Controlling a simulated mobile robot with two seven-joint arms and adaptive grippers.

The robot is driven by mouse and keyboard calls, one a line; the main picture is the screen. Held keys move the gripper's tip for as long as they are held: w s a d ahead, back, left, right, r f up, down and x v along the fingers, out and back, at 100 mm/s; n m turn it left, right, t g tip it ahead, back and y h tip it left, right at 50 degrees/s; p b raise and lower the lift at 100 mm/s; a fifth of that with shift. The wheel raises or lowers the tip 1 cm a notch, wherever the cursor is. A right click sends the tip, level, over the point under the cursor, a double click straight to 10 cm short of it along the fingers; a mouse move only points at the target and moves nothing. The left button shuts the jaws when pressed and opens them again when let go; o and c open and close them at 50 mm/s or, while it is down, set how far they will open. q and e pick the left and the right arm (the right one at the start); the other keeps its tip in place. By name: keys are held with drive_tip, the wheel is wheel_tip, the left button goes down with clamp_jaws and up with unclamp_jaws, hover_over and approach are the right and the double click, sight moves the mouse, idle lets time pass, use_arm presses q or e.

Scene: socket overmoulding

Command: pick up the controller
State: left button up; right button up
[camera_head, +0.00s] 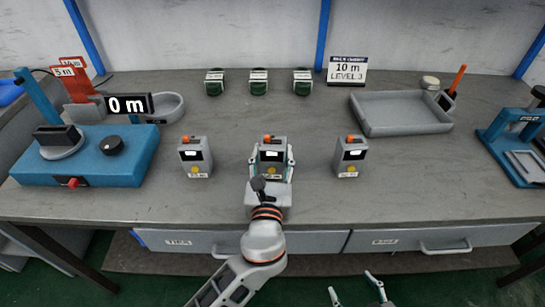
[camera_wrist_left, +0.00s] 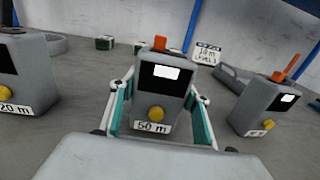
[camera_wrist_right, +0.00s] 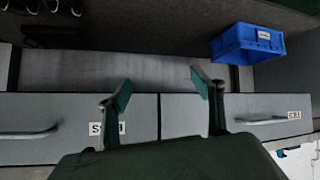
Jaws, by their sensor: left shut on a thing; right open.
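Three grey controllers with orange tops, dark screens and yellow knobs stand in a row on the bench. My left gripper (camera_head: 272,165) is shut on the middle controller (camera_head: 272,153), one finger on each side. In the left wrist view this controller (camera_wrist_left: 158,88) reads 50 m and stands upright between the teal finger pads. The left controller (camera_head: 195,156) reads 20 m in the left wrist view (camera_wrist_left: 22,75). The right controller (camera_head: 349,156) stands apart, its label too small to read. My right gripper (camera_head: 355,290) is open and empty, low in front of the bench drawers.
A blue machine (camera_head: 85,153) with a "0 m" display stands at the left. A grey tray (camera_head: 402,131) lies at the back right, near a sign (camera_head: 347,70) reading 10 m LEVEL 3. Several small green-grey items line the back. Bench space (camera_head: 430,185) at the front right is clear.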

sight(273, 141)
use_arm(q)
wheel_tip(273, 141, up, 8)
drive_tip(key=shift+f+p, duration=0.15)
drive_tip(key=shift+p, duration=1.1)
wheel_tip(273, 141, up, 12)
drive_tip(key=p, duration=0.3)
drive_tip(key=shift+f+p, duration=0.25)
drive_tip(key=shift+p, duration=0.05)
use_arm(e)
drive_tip(key=r, duration=0.2)
drive_tip(key=a+r, duration=0.1)
drive_tip(key=r, duration=0.2)
drive_tip(key=shift+s+a, duration=0.15)
drive_tip(key=shift+s, duration=0.05)
use_arm(q)
drive_tip(key=o, duration=0.5)
drive_tip(key=c, duration=0.4)
use_arm(e)
drive_tip(key=shift+w+r, duration=0.1)
use_arm(q)
drive_tip(key=shift+f, duration=0.1)
